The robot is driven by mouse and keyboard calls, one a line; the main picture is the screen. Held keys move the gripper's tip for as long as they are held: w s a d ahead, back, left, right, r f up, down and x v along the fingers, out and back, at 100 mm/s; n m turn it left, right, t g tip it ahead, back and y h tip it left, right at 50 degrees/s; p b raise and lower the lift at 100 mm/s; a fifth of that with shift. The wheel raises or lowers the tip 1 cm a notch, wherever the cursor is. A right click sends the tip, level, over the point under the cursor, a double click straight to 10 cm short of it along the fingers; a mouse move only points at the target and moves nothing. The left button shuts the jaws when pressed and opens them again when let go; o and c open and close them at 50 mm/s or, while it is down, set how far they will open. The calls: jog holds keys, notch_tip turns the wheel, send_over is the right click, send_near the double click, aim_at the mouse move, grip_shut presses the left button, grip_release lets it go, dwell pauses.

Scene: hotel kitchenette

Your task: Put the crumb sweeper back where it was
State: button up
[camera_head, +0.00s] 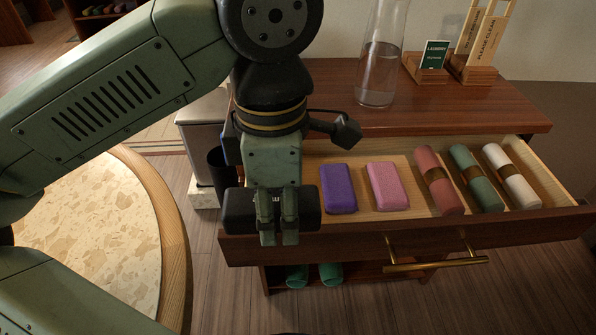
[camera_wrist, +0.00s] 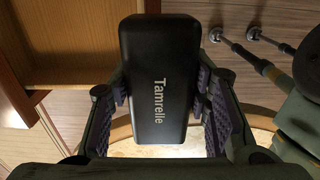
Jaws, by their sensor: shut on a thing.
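The crumb sweeper appears to be the black box-shaped item (camera_head: 237,208) marked "Tamrelle". It also shows in the wrist view (camera_wrist: 156,95), upright between the two finger pads. My gripper (camera_head: 280,222) is shut on it, at the left end of the open drawer (camera_head: 330,236). In the head view my fingers cover part of the item. From these views I cannot tell its exact height over the drawer's front edge.
The drawer holds a purple block (camera_head: 338,188), a pink block (camera_head: 386,186) and red, green and white rolls (camera_head: 475,178). A glass carafe (camera_head: 380,70) and wooden sign holders (camera_head: 470,68) stand on the cabinet top (camera_head: 330,115). A round table (camera_head: 85,240) is at left.

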jog(key=w+f, duration=0.1)
jog(key=w, duration=0.3)
jog(key=w+d+f+p, duration=0.1)
jog(key=w+f, duration=0.1)
jog(key=w, duration=0.3)
jog(key=w+f+p, duration=0.1)
jog(key=w, duration=0.3)
jog(key=shift+w+d+f, duration=0.25)
jog(key=shift+f, duration=0.1)
jog(key=shift+f+b, duration=0.45)
jog(key=shift+b, duration=0.1)
jog(key=shift+f, duration=0.1)
jog(key=o, duration=1.1)
